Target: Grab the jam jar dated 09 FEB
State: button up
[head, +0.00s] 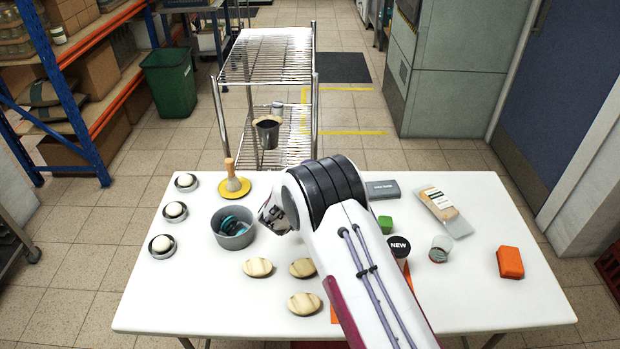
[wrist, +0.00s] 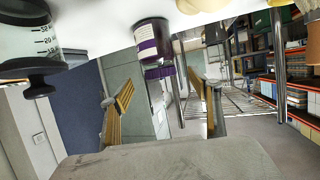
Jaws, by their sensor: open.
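In the wrist view, which is upside down, a jar with a purple and white label (wrist: 152,42) stands on the white table. Its lower end in the picture is purple too. No date can be read on it. My gripper (wrist: 159,82) is open, with its two yellow-padded fingers apart. The jar shows beyond the fingertips, roughly in line with the gap, and nothing is held. In the head view I cannot make out this jar; my arm covers the middle of the table. The fingertips are hidden there.
A graduated clear container (wrist: 32,45) is left in the wrist view.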

jog(key=shift+x, duration=1.3)
jog(key=shift+w+d, duration=0.1)
jog(key=shift+w, duration=0.1)
jog(key=shift+w+d+f, duration=0.1)
jog(key=shift+w+d, duration=0.1)
jog(key=shift+w, duration=0.45)
jog(key=shift+w+d+f, duration=0.1)
jog(key=shift+w+d, duration=0.1)
jog(key=shift+w, duration=0.5)
jog(key=shift+x, duration=1.05)
jog(key=shift+r, duration=0.1)
